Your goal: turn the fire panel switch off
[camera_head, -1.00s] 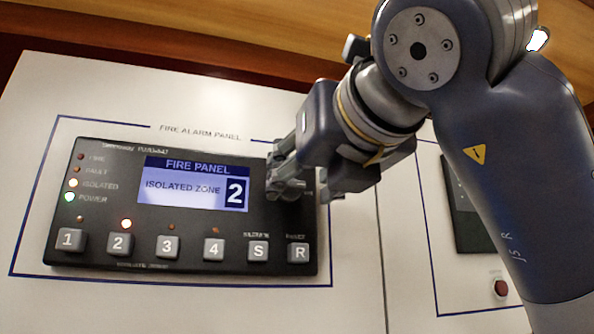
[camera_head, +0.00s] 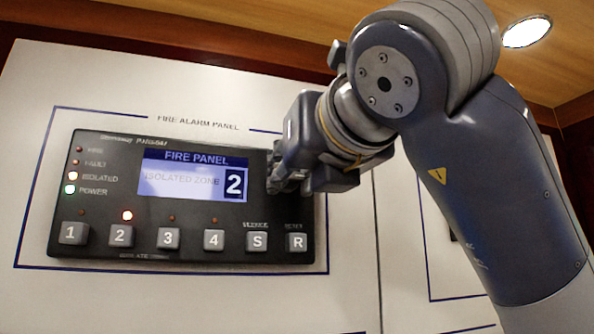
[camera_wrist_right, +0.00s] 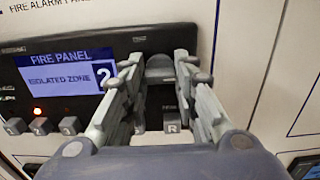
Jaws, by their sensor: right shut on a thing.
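The fire panel (camera_head: 110,190) is a dark box on a white wall, with a lit screen (camera_head: 193,175) reading "FIRE PANEL, ISOLATED ZONE 2". My right gripper (camera_head: 276,179) is at the panel's right end, beside the screen. In the right wrist view its two fingers (camera_wrist_right: 160,75) stand on either side of a dark grey rounded knob (camera_wrist_right: 160,67), which seems to be the switch. The gripper is shut on it. In the head view the gripper hides the knob, and its turned position cannot be read. My left gripper is not in view.
Below the screen is a row of grey buttons, from 1 (camera_head: 74,234) to R (camera_head: 297,242), close under the gripper. The isolated light (camera_head: 73,176), the power light (camera_head: 70,189) and a light above button 2 (camera_head: 127,215) are lit.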

